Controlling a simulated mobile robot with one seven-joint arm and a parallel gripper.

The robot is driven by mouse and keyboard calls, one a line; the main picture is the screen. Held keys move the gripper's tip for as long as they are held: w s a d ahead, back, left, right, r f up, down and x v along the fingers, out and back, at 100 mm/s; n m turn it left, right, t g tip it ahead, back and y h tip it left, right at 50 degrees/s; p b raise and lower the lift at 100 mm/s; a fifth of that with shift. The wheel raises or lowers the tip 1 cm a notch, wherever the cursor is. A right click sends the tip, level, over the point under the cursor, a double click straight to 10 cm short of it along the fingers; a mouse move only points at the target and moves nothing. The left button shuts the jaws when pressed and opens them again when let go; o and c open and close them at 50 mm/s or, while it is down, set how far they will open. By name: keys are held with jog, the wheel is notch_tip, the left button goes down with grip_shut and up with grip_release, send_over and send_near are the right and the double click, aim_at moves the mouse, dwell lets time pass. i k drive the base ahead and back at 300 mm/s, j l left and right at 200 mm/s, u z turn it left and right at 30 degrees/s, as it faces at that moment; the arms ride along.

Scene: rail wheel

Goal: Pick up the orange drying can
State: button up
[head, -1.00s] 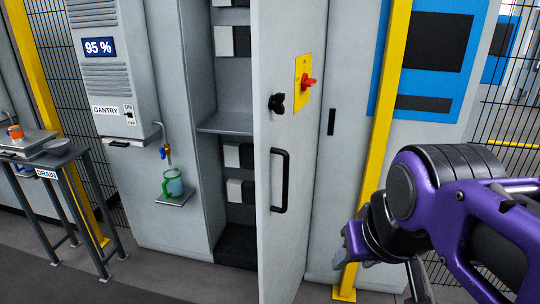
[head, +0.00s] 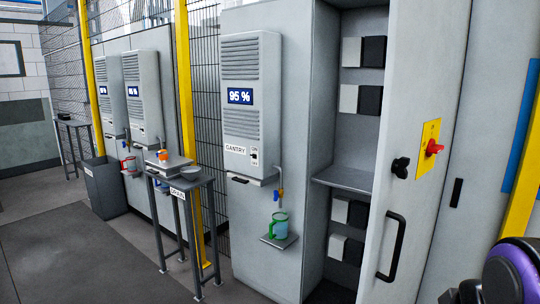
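The orange can (head: 163,155) is small and far off in the head view. It appears to stand on the flat top plate of a device on the narrow table (head: 190,184) marked DRAIN, left of the gantry cabinet. Part of my purple arm (head: 515,272) shows at the bottom right corner, far from the can. My gripper's fingers are not visible in this view.
A green-handled jug (head: 280,225) stands on a small shelf under the gantry cabinet's tap. A grey bowl (head: 191,172) sits on the drain table. The tall cabinet door (head: 415,160) stands open at right. A grey bin (head: 104,188) stands at left; the floor (head: 80,255) there is clear.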

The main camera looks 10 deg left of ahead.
aim_at(163, 157)
jog(key=u, duration=1.3)
jog(key=i+j+z, duration=0.25)
jog(key=i, duration=0.4)
jog(key=i+j+z, duration=0.25)
jog(key=i, duration=0.35)
jog(key=i+j+z, duration=0.25)
jog(key=i+j, duration=0.2)
jog(key=i, duration=0.15)
jog(key=i+j+z, duration=0.3)
jog(key=i+j, duration=0.25)
jog(key=i+j+z, duration=0.25)
jog(key=i+j, duration=0.25)
jog(key=j, duration=0.15)
jog(key=i+j+z, duration=0.25)
jog(key=i+j, duration=0.15)
jog(key=j, duration=0.35)
jog(key=j+z, duration=0.1)
jog(key=j, duration=0.45)
jog(key=k+j+z, duration=0.1)
jog(key=j, duration=0.4)
